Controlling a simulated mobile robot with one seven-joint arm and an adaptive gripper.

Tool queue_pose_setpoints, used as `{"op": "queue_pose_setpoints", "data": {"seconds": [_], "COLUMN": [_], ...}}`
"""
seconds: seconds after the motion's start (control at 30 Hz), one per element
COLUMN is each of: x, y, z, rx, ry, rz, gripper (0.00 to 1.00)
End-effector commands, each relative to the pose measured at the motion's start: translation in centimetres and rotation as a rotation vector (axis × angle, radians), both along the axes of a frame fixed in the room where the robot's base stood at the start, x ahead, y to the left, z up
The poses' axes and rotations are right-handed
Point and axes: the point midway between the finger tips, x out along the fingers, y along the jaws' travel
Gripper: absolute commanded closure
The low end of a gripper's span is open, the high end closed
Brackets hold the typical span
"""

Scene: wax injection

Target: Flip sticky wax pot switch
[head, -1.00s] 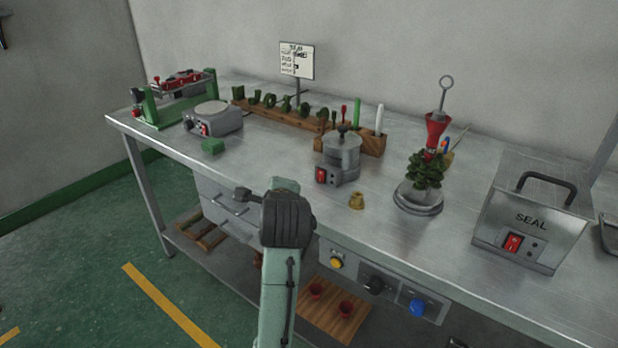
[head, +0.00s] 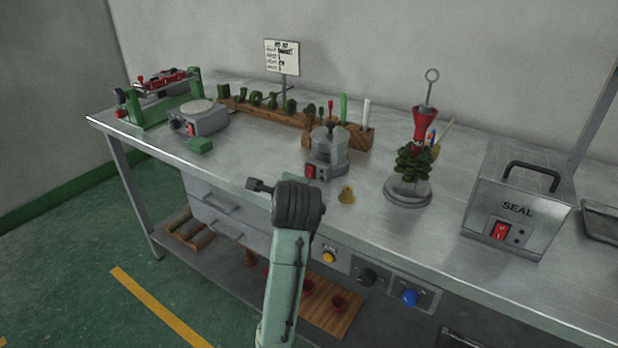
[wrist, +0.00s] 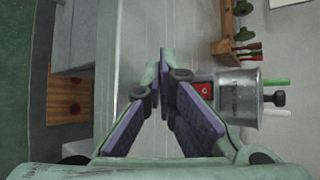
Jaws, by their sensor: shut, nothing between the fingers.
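The sticky wax pot is a small metal pot (head: 328,152) with a dark lid knob, standing near the middle of the steel bench. Its red switch (head: 310,171) is on the front of its base. In the wrist view the pot (wrist: 238,97) lies to the right of my gripper (wrist: 160,62), with the red switch (wrist: 205,90) just beside the right finger. My fingers are shut and empty, tips together. They look apart from the switch, but I cannot tell the depth gap. In the head view my wrist hides the fingers.
A plant-like wax tree (head: 411,163) and the SEAL box (head: 517,205) are further right. The front bench edge (head: 225,182) runs beneath my arm.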

Motion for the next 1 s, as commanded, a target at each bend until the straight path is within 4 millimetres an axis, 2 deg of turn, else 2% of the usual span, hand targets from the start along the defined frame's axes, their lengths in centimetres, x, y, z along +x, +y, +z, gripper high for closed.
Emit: {"op": "queue_pose_setpoints", "data": {"seconds": [0.2,0.4,1.0], "x": [2.5,3.8,4.2], "y": [-1.8,-2.7,-3.0], "z": [-0.2,-0.5,-0.6], "rx": [0.001,0.001,0.000], "ry": [0.000,0.000,-0.001], "rz": [-0.001,0.001,0.001], "gripper": [1.00,1.00,1.00]}}
